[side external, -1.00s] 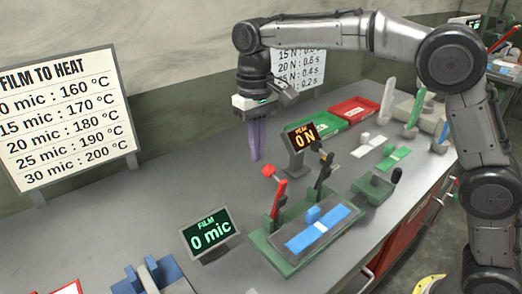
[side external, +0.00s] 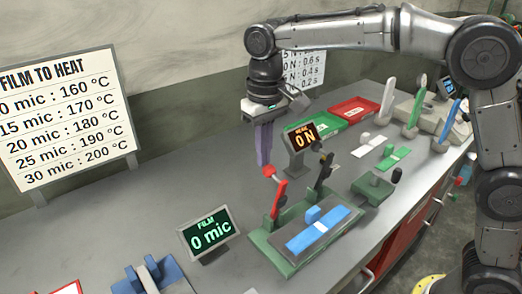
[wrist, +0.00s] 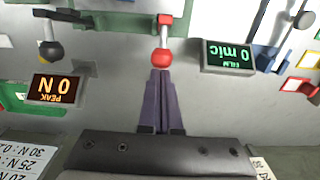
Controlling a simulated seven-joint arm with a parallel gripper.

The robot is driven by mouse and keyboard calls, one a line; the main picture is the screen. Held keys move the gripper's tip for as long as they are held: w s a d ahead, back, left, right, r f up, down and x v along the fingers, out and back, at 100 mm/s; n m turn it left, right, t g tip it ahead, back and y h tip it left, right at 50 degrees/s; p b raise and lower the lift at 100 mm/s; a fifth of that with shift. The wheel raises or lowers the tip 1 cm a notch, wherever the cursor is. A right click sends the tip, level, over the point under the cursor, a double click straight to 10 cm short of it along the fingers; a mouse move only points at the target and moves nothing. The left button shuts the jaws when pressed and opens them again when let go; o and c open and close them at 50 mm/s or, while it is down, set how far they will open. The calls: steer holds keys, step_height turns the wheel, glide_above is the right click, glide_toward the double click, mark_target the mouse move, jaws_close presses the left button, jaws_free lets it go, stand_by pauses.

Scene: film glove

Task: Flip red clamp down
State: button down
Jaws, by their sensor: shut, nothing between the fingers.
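The red clamp (side external: 279,196) stands up on the left end of a green fixture (side external: 262,243), its lever tilted slightly and topped with a red knob. The knob (wrist: 165,57) also shows in the wrist view, just beyond my fingertips. My gripper (side external: 264,160) has purple fingers, pointing down, shut and empty. The fingertips are just above and behind the knob in the side view; I cannot tell whether they touch it. A black-knobbed lever (side external: 325,170) stands upright at the fixture's other end. A blue strip (side external: 318,229) lies on the fixture between them.
The film display (side external: 209,235) reads 0 mic, left of the fixture. The peak display (side external: 302,138) reads 0 N, close right of my gripper. Green (side external: 324,138) and red (side external: 353,109) trays lie behind. The table between film display and back wall is clear.

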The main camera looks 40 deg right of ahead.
steer(key=shift+s+r, duration=0.1)
steer(key=shift+s, duration=0.1)
steer(key=shift+s+r+t, duration=0.1)
steer(key=shift+s+t, duration=0.7)
steer(key=shift+s, duration=0.15)
steer(key=s+f+t, duration=0.1)
steer(key=s+f, duration=0.1)
steer(key=s, duration=0.4)
steer(key=s+f+t, duration=0.2)
steer(key=s, duration=0.4)
steer(key=shift+s+f+t, duration=0.25)
steer(key=shift+t, duration=0.05)
steer(key=shift+w, duration=0.1)
steer(key=shift+w+f, duration=0.2)
steer(key=shift+w, duration=0.5)
steer(key=shift+r, duration=0.1)
